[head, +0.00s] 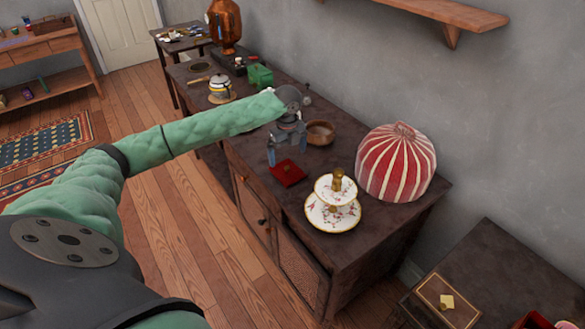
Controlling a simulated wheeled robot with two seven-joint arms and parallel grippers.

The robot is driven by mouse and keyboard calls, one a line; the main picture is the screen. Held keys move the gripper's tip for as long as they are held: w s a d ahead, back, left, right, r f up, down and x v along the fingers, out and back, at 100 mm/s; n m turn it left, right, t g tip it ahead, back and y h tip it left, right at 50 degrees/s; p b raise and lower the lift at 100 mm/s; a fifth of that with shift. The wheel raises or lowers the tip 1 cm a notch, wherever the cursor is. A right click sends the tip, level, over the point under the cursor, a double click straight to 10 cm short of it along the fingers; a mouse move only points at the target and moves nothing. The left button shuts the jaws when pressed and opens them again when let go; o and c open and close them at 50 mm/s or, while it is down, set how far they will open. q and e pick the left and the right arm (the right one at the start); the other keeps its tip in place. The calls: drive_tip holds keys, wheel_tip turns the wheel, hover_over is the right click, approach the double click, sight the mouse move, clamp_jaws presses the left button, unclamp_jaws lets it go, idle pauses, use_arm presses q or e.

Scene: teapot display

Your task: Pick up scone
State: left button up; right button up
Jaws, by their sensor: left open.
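I cannot make out a scone for certain. A small golden-brown piece (337,181) shows at the top of a white, flower-patterned two-tier stand (328,222); it may be a scone or part of the stand. My left gripper (286,153) is open and empty, fingers pointing down, above the dark sideboard. It is behind and left of the stand, apart from it, and close to a small red square item (288,173). My right gripper is not in view.
A large red-and-white striped dome (397,163) stands right of the stand. A brown bowl (320,133) is just right of my left gripper. A teapot (220,87), a green box (260,76) and a copper urn (225,25) stand farther back. A wall shelf (445,14) hangs above.

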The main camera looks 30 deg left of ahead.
sight(288, 168)
use_arm(q)
drive_tip(key=shift+s+f, duration=0.3)
drive_tip(key=shift+f, duration=0.6)
drive_tip(key=shift+w+d+f+p, duration=0.1)
drive_tip(key=shift+w+f+p, duration=0.1)
drive_tip(key=shift+f+p, duration=0.6)
wheel_tip(288, 168, down, 3)
drive_tip(key=shift+s+r, duration=0.15)
drive_tip(key=shift+f, duration=0.45)
drive_tip(key=c, duration=0.9)
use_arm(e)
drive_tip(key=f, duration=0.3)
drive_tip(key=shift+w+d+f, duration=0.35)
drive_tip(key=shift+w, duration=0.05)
